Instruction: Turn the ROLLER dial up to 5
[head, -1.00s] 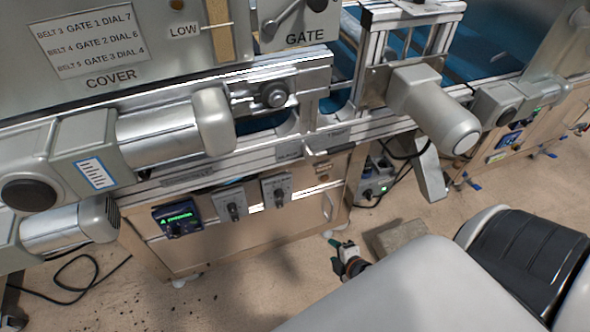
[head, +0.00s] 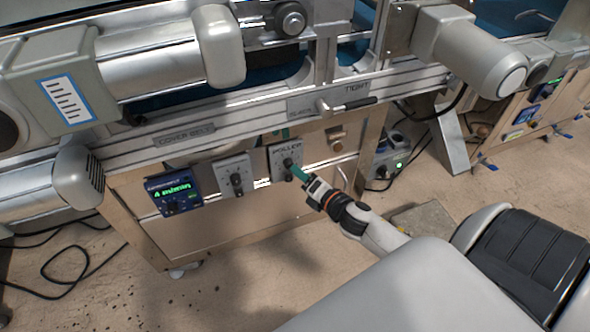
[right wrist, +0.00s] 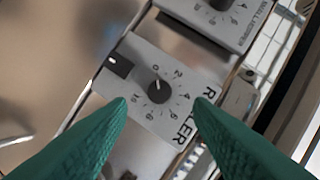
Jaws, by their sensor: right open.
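The ROLLER panel (head: 285,150) is a grey plate with a black dial at the right of the row on the cabinet front. In the right wrist view the ROLLER dial (right wrist: 159,88) is a round black knob ringed by numbers from 0 to 10. Its white mark appears to point near 0. My right gripper (head: 297,171) has green fingers and is open in front of this panel. In the right wrist view the fingertips (right wrist: 161,101) lie on either side of the knob, apparently apart from it. My left gripper is not in view.
A second grey dial panel (head: 234,176) and a controller with a green display (head: 174,191) sit left of the ROLLER panel. A small lever (head: 345,104) sticks out from the rail above. A grey motor (head: 470,50) overhangs at the upper right.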

